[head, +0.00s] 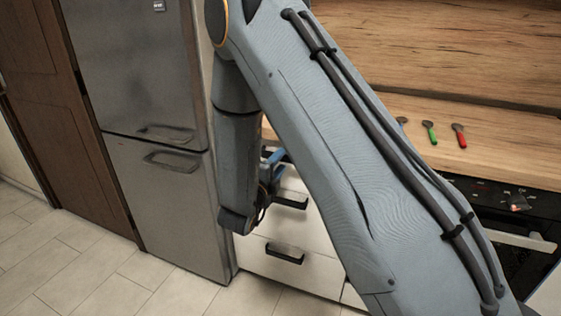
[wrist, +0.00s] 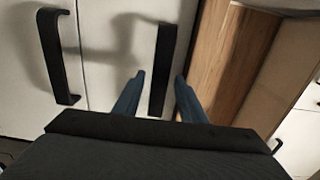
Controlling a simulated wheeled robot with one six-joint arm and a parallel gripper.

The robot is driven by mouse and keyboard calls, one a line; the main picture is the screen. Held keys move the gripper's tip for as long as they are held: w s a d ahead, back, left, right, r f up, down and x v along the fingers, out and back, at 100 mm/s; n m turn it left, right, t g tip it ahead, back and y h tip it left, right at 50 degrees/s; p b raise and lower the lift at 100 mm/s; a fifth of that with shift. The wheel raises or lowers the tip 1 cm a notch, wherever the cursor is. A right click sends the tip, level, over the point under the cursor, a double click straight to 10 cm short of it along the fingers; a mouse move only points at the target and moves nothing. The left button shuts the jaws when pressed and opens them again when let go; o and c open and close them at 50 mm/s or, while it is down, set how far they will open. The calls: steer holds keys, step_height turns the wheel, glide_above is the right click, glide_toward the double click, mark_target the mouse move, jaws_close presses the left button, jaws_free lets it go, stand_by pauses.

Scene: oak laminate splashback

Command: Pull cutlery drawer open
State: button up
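The upper drawer front (wrist: 108,88), just below the wooden worktop, is white and looks closed in the wrist view. Its black bar handle (wrist: 164,62) lies between the two blue fingers of my gripper (wrist: 158,78). The fingers are apart, one on each side of the handle. A gap shows on the left side; the right fingertip is close to the bar, and contact cannot be told. In the head view my gripper (head: 274,156) is by the top of the white drawer unit, and my arm hides most of that drawer and its handle.
Lower drawers have black handles (head: 290,203) and (head: 285,254); one lower handle (wrist: 58,55) shows in the wrist view. A steel fridge (head: 150,100) stands left. The worktop (head: 500,140) holds green (head: 430,132) and red (head: 460,135) utensils. An oven (head: 515,235) is right. Tiled floor is clear.

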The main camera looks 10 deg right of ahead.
steer(key=shift+w+d, duration=0.4)
steer(key=shift+w, duration=0.1)
jaws_close()
